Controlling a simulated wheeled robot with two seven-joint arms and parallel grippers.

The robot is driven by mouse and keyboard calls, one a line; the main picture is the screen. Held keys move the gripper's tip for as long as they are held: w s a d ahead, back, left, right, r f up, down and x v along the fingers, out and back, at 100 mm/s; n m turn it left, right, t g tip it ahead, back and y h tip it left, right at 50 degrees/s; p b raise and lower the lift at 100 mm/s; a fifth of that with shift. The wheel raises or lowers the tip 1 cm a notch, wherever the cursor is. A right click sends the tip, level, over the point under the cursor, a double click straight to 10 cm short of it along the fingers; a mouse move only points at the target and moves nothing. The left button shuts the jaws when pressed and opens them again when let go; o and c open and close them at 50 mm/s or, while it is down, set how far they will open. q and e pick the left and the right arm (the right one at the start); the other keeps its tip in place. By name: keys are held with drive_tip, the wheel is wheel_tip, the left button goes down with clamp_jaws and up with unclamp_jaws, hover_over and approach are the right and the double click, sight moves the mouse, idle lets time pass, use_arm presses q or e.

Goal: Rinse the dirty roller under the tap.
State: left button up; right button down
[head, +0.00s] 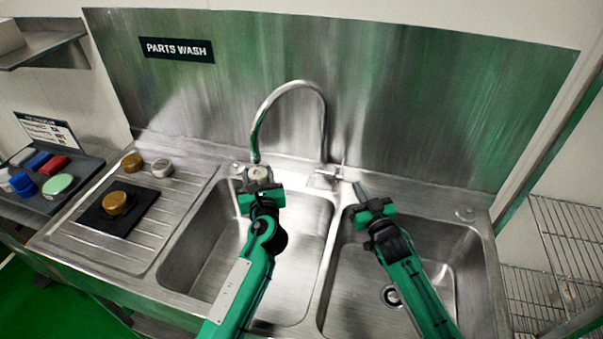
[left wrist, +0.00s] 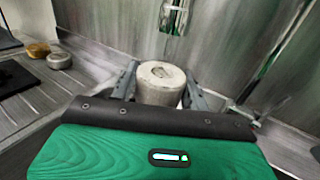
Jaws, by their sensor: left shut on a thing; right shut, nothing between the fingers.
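My left gripper (head: 259,187) is over the left basin, just below the end of the curved tap (head: 323,108). It is shut on a pale, off-white roller (head: 258,173). In the left wrist view the roller (left wrist: 161,83) sits upright between the two fingers, with a small mark at the centre of its top. Whether water is running cannot be made out. My right gripper (head: 361,194) is shut and empty over the right basin, near the tap's base.
On the left drainboard are a brown roller (head: 116,203) on a black mat (head: 137,222), another brown roller (head: 132,161) and a grey one (head: 162,168). Coloured parts lie on a dark tray (head: 82,182) at far left. A divider separates the basins. A wire rack (head: 570,245) stands right.

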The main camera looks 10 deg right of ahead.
sight(341, 168)
drive_tip(key=s+a+n, duration=0.3)
drive_tip(key=s+n, duration=0.2)
drive_tip(key=n, duration=1.3)
drive_tip(key=d+x, duration=0.2)
drive_tip(key=x, duration=1)
drive_tip(key=shift+w+d, duration=0.25)
drive_tip(key=shift+w, duration=0.25)
